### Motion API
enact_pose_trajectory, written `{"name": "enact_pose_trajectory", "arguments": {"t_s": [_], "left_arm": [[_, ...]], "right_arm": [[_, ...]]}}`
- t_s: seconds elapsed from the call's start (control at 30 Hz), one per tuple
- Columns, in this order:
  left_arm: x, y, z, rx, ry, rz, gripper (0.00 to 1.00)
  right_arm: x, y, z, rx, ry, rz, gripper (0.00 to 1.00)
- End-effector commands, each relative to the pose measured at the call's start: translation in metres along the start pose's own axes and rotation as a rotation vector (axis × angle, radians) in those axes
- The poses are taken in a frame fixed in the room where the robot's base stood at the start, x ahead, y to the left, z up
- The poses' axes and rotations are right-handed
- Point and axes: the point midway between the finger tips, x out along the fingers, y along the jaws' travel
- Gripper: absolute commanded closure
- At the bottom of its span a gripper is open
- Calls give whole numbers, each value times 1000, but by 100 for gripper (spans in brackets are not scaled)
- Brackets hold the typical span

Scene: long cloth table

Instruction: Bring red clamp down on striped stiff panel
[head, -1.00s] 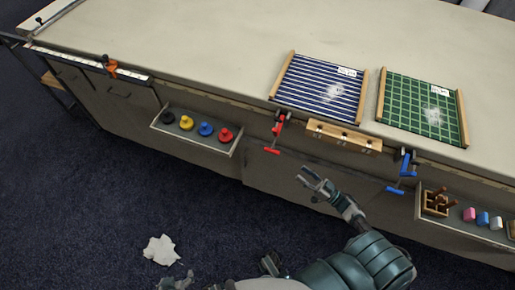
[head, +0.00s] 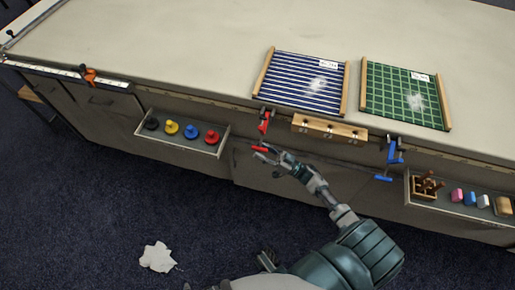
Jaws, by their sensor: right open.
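The striped stiff panel (head: 302,82), blue with white stripes and wooden side rails, lies flat on the table near its front edge. A pale patch and a white label show on it. The red clamp (head: 264,124) hangs at the table edge below the panel's left front corner, its red handle bar below the tabletop. My right gripper (head: 262,154) is open at the red handle bar; I cannot tell if it touches. The fingers partly cover the handle. My left gripper is not clearly visible.
A green checked panel (head: 404,94) lies to the right, with a blue clamp (head: 391,158) below it. A wooden block with holes (head: 329,128) is on the front edge. Trays with coloured knobs (head: 191,131) and with brushes and blocks (head: 428,187) stick out from the front.

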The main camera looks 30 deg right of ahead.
Motion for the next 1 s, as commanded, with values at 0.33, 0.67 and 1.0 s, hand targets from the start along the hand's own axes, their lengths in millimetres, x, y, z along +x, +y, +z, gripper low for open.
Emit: {"name": "enact_pose_trajectory", "arguments": {"t_s": [0.33,0.67,1.0], "left_arm": [[0,0,1,-1,-5,1,13],[0,0,0,-1,-4,0,13],[-1,0,0,-1,-7,-1,13]], "right_arm": [[21,0,0,-1,-1,0,56],[21,0,0,-1,-1,0,98],[20,0,-1,1,0,2,100]]}}
